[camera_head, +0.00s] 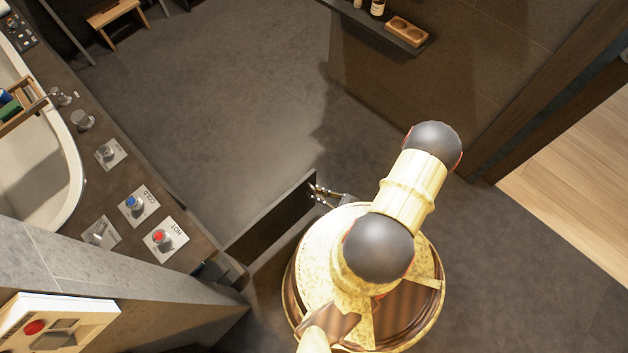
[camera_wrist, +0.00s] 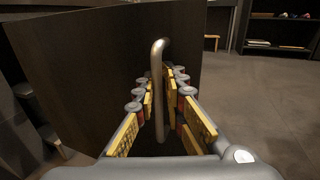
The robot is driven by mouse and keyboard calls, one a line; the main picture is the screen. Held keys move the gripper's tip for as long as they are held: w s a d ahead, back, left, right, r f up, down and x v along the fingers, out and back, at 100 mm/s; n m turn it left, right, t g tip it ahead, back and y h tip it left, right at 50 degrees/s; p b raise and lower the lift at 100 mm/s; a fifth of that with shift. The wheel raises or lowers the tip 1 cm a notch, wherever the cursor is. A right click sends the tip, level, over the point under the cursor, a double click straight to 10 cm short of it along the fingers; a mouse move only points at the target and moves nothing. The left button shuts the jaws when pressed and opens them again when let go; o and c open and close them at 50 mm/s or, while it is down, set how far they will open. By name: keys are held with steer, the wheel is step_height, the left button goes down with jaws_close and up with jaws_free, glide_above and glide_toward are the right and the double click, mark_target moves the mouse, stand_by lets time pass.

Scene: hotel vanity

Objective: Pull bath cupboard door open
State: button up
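The cupboard door (camera_head: 275,220) is a dark panel that stands out from the bath surround, ajar. In the wrist view, the door (camera_wrist: 90,75) fills the left and middle, with an upright grey metal bar handle (camera_wrist: 158,60) bent at its top. My gripper (camera_head: 322,193) is at the door's outer end. In the wrist view, the fingers of my gripper (camera_wrist: 162,95) are parted on either side of the handle. The left finger is close to the bar, and a gap shows on the right. Contact is not clear. The handle's lower end is hidden.
The bath surround (camera_head: 165,195) with hot and cold knobs and the white tub (camera_head: 50,180) is on the left. A wall shelf (camera_head: 385,28) with bottles is at the top right. A wooden stool (camera_head: 115,15) stands far back. The grey floor (camera_head: 230,100) beyond the door is clear.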

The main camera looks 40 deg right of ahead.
stand_by(0.3)
steer(key=shift+v, duration=6)
